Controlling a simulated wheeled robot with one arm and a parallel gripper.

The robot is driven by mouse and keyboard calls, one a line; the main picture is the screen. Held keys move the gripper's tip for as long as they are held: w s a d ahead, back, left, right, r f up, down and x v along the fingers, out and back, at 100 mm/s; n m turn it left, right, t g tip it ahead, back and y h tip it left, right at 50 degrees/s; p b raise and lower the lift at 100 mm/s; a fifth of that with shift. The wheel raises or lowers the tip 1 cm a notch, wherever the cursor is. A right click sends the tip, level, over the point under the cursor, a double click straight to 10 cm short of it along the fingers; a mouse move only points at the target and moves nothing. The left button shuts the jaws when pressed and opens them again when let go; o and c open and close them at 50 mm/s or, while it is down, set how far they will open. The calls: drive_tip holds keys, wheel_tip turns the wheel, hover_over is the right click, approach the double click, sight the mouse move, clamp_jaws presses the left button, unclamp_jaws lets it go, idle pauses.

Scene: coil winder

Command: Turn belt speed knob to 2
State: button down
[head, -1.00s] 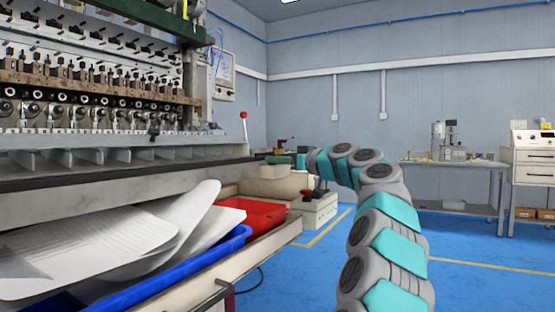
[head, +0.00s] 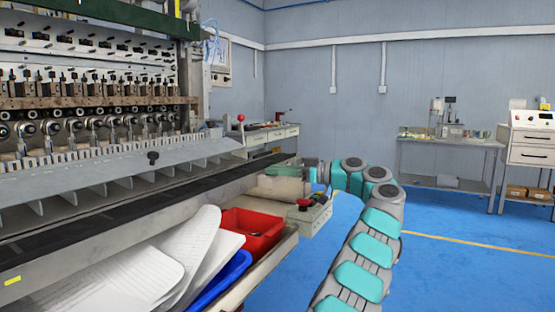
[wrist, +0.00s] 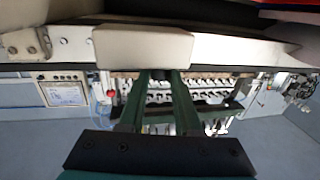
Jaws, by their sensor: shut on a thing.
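My gripper shows in the wrist view (wrist: 157,80) with two dark green fingers. They are shut on a small dark knob (wrist: 160,74), mostly hidden between the fingertips. The knob sits at the edge of a cream box (wrist: 145,47) on the machine's front. In the head view my gripper (head: 283,170) is at the machine's right end, by the cream box (head: 275,187), and its fingertips are hard to make out. No scale or number on the knob can be read in either view.
A control box (head: 312,218) with a red mushroom button (head: 304,203) is just below my gripper. A red tray (head: 253,236) and a blue tray (head: 222,280) with white sheets (head: 165,265) lie below the machine bed.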

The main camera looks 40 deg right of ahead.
drive_tip(key=shift+r+n+g+y+p, duration=0.1)
drive_tip(key=shift+n+g+y+p, duration=0.2)
drive_tip(key=shift+n+y+p, duration=0.25)
drive_tip(key=c, duration=0.6)
unclamp_jaws()
drive_tip(key=shift+w, duration=0.1)
drive_tip(key=shift+d, duration=0.1)
drive_tip(key=shift+v, duration=3.85)
